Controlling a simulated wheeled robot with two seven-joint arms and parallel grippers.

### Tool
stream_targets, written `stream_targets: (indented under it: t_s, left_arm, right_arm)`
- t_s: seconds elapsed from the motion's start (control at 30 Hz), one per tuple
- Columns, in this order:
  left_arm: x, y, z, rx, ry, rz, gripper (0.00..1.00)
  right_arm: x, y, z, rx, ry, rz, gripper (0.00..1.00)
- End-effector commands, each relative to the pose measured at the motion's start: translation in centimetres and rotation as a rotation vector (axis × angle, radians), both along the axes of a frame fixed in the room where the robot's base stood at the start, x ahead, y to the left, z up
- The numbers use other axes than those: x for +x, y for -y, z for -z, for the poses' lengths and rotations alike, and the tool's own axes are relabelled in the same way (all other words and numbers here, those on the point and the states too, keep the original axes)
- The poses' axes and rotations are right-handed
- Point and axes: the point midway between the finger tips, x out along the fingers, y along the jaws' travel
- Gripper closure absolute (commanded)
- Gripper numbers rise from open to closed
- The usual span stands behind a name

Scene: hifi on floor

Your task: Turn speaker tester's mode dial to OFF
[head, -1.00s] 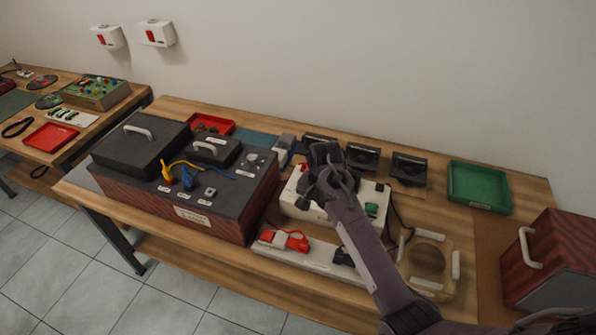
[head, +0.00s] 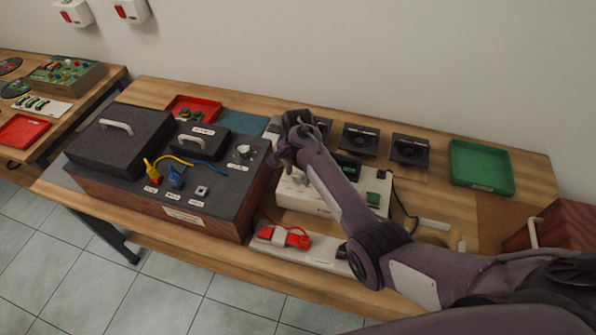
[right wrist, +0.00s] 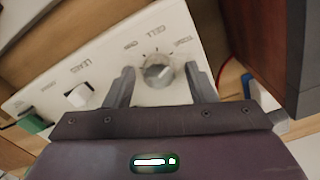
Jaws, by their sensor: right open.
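A white box (head: 319,199) stands on the bench, partly hidden by my right arm. In the right wrist view, its sloping white panel (right wrist: 105,52) carries a round grey dial (right wrist: 158,72) with marks around it. The small lettering is too blurred to tell which setting it points at. My right gripper (head: 284,148) is over the box's left end. In the wrist view my right gripper (right wrist: 160,72) is open, one finger on each side of the dial. I cannot tell whether they touch it. My left gripper is out of view.
A dark-topped wooden unit (head: 226,192) with a silver knob (head: 243,152) and coloured leads stands close to the left. A power strip (head: 318,252) with a red plug lies in front. Black speakers (head: 358,140) and a green tray (head: 481,168) are behind and to the right.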

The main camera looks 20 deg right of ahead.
Motion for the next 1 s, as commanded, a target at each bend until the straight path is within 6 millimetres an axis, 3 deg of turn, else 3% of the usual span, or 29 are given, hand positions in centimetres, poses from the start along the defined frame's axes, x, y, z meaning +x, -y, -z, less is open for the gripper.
stream_targets:
  t_s: [0.03, 0.1, 0.23, 0.57, 1.0]
  left_arm:
    - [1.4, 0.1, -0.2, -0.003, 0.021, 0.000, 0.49]
    - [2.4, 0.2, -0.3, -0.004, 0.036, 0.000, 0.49]
    - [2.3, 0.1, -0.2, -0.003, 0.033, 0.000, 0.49]
    - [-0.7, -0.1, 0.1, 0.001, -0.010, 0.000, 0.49]
    - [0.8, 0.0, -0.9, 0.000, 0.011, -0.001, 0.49]
  right_arm:
    - [0.0, 0.0, 0.1, 0.000, 0.000, 0.000, 0.49]
    - [0.0, 0.0, 0.1, 0.001, 0.001, 0.000, 0.49]
    - [0.0, 0.0, 0.1, 0.001, 0.001, 0.000, 0.49]
    - [0.0, 0.0, 0.1, 0.000, 0.001, 0.000, 0.93]
    - [0.1, 0.0, -0.1, -0.001, 0.001, -0.094, 0.94]
